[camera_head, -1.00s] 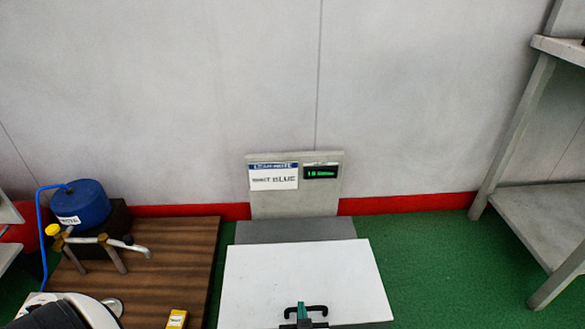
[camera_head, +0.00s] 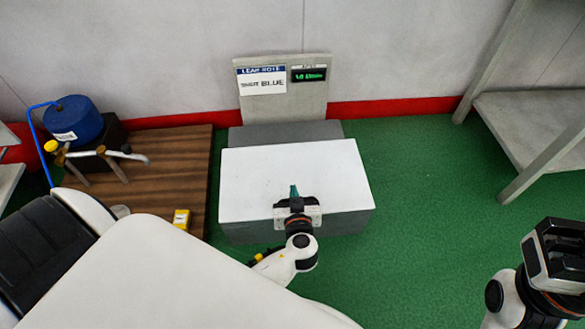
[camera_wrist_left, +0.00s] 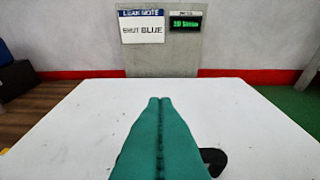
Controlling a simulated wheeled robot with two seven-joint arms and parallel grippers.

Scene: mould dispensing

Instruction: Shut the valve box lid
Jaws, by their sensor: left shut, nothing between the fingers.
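The valve box (camera_head: 345,223) is a grey box on the green floor in the head view. Its white lid (camera_head: 250,175) lies flat over the top and looks down; I cannot tell whether a small gap is left. My left gripper (camera_head: 294,190) has its teal fingers together and empty over the front middle of the lid. In the left wrist view the shut fingers (camera_wrist_left: 160,100) point across the lid (camera_wrist_left: 85,115) towards the back. A bit of the dark handle (camera_wrist_left: 213,160) shows beside them. My right gripper (camera_head: 553,255) is at the far right, away from the box; its jaws are unclear.
Behind the box stands a panel (camera_head: 285,108) with a leak note reading "SHUT BLUE" and a green display (camera_head: 309,74). Left is a wooden platform (camera_head: 180,160) with a blue drum (camera_head: 75,122), pipework and a yellow item (camera_head: 181,219). A grey shelf (camera_head: 520,120) stands right.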

